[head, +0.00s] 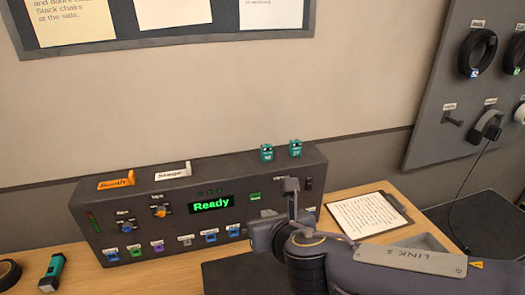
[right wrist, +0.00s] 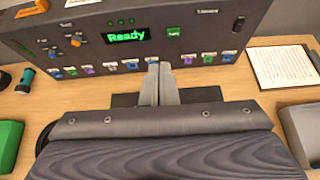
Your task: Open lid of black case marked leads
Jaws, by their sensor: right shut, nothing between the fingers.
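A flat dark object (head: 235,275) lies on the desk in front of the console, partly hidden by my right arm. It may be the black case; I can read no "leads" label, and its lid is not clear. In the right wrist view a dark flat shape (right wrist: 124,100) shows behind my fingers. My right gripper (head: 290,186) is shut and empty, in front of the console. Its fingers show together in the right wrist view (right wrist: 160,72); whether they touch anything is not clear. My left gripper is out of view.
The lighting console (head: 200,185) with a green "Ready" display stands along the back of the desk (head: 175,278). A clipboard (head: 368,215) lies right of it, a teal torch (head: 53,270) left. A pegboard (head: 470,85) with coiled cables hangs at the right. A dark surface (head: 485,222) lies beyond the desk.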

